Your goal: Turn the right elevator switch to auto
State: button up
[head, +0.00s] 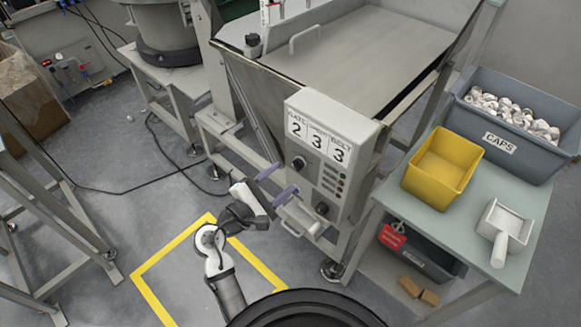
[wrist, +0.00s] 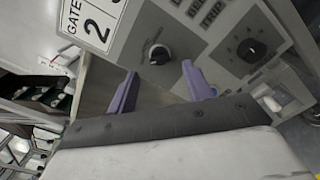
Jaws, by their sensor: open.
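A pale control box (head: 355,135) with number plates reading 2, 3, 3 is fixed to the hopper machine. It carries two black rotary switches: one at upper left (head: 299,163) and one at lower right (head: 321,208). My gripper (head: 278,184) is open, with two purple fingers in front of the box. In the wrist view the fingers (wrist: 159,76) are spread below the left knob, apparently empty.
A bench (head: 465,235) at right holds a yellow bin (head: 442,168), a grey caps bin (head: 515,135) and a white scoop (head: 502,228). A dark bin with a red tag (head: 393,236) sits beneath. Cables cross the floor at left.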

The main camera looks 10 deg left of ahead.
aim_at(295, 168)
jog(key=shift+p+x, duration=0.3)
jog(key=shift+x, duration=1.95)
jog(key=shift+c, duration=0.2)
jog(key=c, duration=0.9)
